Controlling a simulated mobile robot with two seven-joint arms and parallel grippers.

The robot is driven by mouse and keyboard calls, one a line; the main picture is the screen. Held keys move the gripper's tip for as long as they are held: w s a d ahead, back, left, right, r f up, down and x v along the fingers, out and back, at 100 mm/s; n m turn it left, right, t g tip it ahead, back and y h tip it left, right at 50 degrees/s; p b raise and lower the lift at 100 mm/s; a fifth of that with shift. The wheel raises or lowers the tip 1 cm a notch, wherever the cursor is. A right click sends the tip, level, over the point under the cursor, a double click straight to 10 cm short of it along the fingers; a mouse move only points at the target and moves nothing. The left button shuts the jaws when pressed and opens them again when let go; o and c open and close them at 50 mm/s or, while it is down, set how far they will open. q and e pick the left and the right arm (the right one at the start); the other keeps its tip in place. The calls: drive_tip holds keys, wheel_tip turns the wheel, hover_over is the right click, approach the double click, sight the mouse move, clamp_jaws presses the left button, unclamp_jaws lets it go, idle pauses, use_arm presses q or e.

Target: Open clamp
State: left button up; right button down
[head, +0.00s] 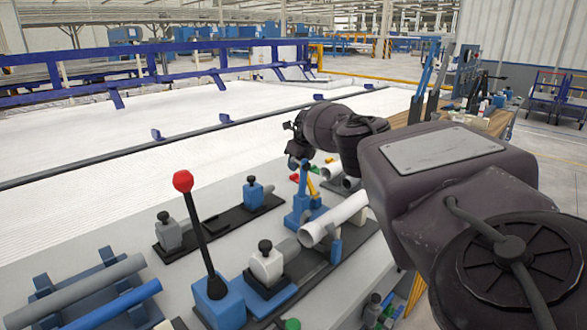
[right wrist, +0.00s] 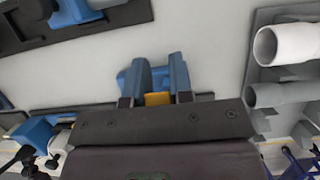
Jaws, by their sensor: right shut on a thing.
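A blue clamp (head: 301,212) stands on the dark base strip beside a white pipe (head: 335,218) in the head view. My right gripper (head: 293,162) is above the clamp's upper part, its arm reaching in from the right. In the right wrist view, the blue fingers of the gripper (right wrist: 155,80) are shut on a small blue-grey part between them, which looks like part of the clamp. A yellow piece (right wrist: 157,98) shows at the finger bases. The exact contact is partly hidden. My left gripper is not in view.
A lever with a red knob (head: 183,181) rises at the front. Clamps with black knobs, one white (head: 266,264) and one grey (head: 168,230), stand on dark strips. Grey (head: 80,290) and blue (head: 112,306) pipes lie at the front left. The white surface behind is clear.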

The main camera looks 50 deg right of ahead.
drive_tip(key=shift+f, duration=0.1)
idle(0.3)
drive_tip(key=c, duration=1)
unclamp_jaws()
drive_tip(key=shift+w, duration=0.15)
